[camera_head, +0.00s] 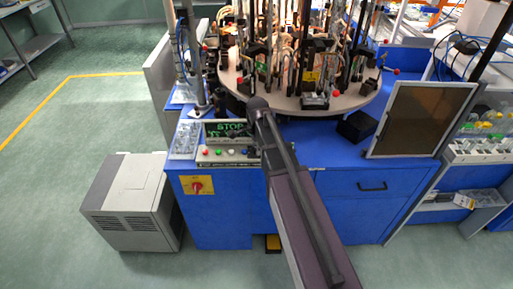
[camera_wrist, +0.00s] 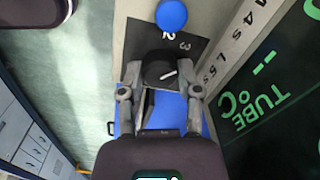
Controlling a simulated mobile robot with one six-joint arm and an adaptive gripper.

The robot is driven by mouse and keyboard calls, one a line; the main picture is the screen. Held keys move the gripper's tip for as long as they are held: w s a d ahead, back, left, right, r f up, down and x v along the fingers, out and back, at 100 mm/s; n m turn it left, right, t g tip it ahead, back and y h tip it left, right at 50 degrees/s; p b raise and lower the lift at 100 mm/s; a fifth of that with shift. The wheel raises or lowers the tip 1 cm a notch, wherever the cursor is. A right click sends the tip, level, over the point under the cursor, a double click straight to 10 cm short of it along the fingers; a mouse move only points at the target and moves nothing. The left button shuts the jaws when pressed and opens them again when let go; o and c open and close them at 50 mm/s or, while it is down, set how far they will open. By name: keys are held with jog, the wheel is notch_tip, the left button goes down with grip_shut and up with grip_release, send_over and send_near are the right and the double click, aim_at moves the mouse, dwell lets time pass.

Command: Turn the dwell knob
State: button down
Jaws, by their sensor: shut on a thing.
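The dwell knob (camera_wrist: 160,70) is black with a white pointer line and sits on a dark scale plate (camera_wrist: 140,35) marked 2 and 3. The pointer line slants up to the right in the wrist view. My gripper (camera_wrist: 163,80) is shut on the knob, one finger on each side. In the head view my arm covers the gripper and the knob at the right end of the control box (camera_head: 228,155).
A blue button (camera_wrist: 171,16) sits close beyond the scale plate. A round machine table (camera_head: 290,104) with several upright fixtures rises behind.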

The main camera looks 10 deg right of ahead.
jog(key=shift+n, duration=0.7)
jog(key=shift+s, duration=0.1)
jog(key=c, duration=0.6)
grip_release()
jog(key=shift+m, duration=0.3)
